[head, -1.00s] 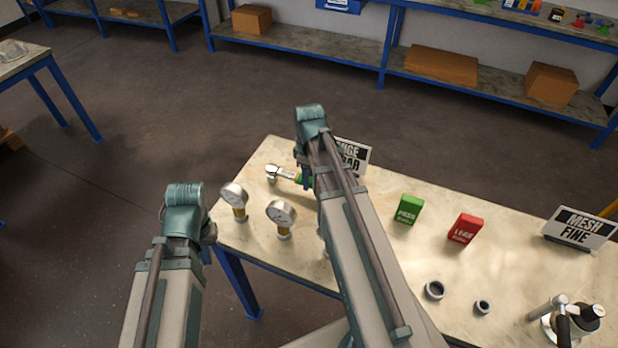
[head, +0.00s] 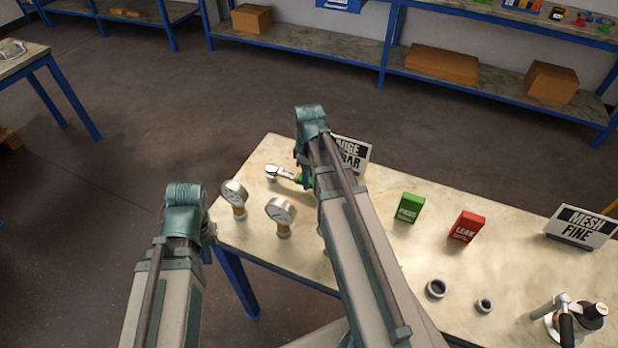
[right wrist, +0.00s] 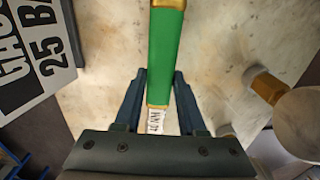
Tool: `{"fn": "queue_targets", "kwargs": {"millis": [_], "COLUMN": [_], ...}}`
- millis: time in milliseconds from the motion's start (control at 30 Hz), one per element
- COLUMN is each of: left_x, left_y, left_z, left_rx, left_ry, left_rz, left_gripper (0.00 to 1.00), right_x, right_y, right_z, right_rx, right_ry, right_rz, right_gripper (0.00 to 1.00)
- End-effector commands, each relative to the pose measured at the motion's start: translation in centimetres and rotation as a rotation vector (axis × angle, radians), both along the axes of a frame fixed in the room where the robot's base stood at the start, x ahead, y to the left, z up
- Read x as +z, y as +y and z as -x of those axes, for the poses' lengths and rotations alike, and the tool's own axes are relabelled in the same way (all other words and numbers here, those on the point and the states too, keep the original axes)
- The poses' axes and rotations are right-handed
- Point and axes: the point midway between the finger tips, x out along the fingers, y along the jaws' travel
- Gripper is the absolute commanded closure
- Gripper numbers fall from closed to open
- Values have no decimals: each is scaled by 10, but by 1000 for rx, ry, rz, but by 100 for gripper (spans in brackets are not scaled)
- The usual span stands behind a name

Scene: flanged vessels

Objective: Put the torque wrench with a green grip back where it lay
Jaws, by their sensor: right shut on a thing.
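The torque wrench (head: 276,173) with a green grip is at the far left part of the table, its chrome head pointing left. Its green grip (right wrist: 167,60) runs up the right wrist view, with a white printed label near the fingers. My right gripper (right wrist: 160,92) is shut on the wrench, one finger on each side of the handle. In the head view my right gripper (head: 304,172) is partly hidden by its arm. I cannot tell whether the wrench touches the table.
Two pressure gauges (head: 281,212) (head: 235,194) stand in front of the wrench. A gauge sign (head: 352,156) stands just behind my right arm. Green (head: 409,207) and red (head: 467,227) boxes, two dark rings (head: 436,289) and a mesh sign (head: 581,227) stand further right.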

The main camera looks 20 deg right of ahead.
Motion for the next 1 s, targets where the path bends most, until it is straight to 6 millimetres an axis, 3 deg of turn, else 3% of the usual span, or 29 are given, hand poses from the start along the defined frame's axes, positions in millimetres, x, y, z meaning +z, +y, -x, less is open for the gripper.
{"fn": "queue_targets", "kwargs": {"millis": [33,200,667,1000], "left_x": [0,0,5,40], "left_y": [0,0,0,0], "left_z": [0,0,0,0], "left_rx": [0,0,0,0], "left_ry": [0,0,0,0], "left_rz": [0,0,0,0], "left_gripper": [100,100,100,100], "right_x": [0,0,5,40], "right_y": [0,0,0,0], "right_z": [0,0,0,0], "right_rx": [0,0,0,0], "right_ry": [0,0,0,0], "right_rz": [0,0,0,0], "right_gripper": [57,26,25,25]}}
